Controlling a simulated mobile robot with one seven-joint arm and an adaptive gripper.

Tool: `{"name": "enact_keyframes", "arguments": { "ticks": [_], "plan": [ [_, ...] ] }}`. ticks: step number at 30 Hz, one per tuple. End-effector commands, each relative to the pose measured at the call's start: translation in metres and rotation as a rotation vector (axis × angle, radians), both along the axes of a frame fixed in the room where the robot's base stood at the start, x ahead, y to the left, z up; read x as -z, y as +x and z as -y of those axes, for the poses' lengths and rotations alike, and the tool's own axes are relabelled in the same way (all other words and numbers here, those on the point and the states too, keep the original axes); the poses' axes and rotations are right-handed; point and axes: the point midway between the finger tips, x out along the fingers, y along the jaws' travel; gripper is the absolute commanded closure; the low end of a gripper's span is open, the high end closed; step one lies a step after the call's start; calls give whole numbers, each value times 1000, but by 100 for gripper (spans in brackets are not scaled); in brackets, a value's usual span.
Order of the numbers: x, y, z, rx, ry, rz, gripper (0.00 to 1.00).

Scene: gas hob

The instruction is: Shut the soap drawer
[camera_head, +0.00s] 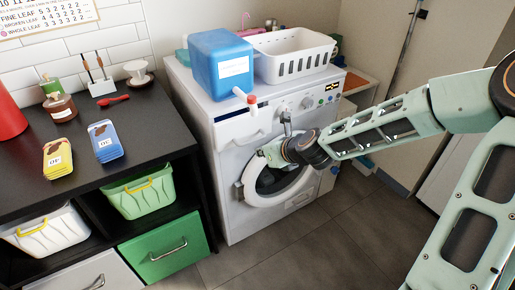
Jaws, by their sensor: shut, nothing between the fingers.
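The white washing machine (226,190) stands against the back wall. Its soap drawer (238,131) is at the upper left of the front, below the blue container. The drawer seems to stand out from the front, with a bluish strip along its top; how far is hard to tell. My wrist hides part of the round door (248,191).
A blue container (218,66) with a red-capped spout (252,100) overhangs near the drawer. A white basket (293,54) stands beside it. A dark counter (150,117) with tins, bottles and bins is at the left. The floor (270,255) in front is clear.

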Motion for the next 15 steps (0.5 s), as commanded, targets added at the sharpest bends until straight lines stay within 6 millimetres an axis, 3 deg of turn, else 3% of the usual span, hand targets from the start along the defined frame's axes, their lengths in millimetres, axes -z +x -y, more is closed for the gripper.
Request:
{"name": "enact_keyframes", "arguments": {
  "ticks": [6, 15],
  "plan": [
    [-4, 16, -12, -2, -2, 1, 100],
    [-6, 21, -15, 1, 1, 0, 100]
  ]
}}
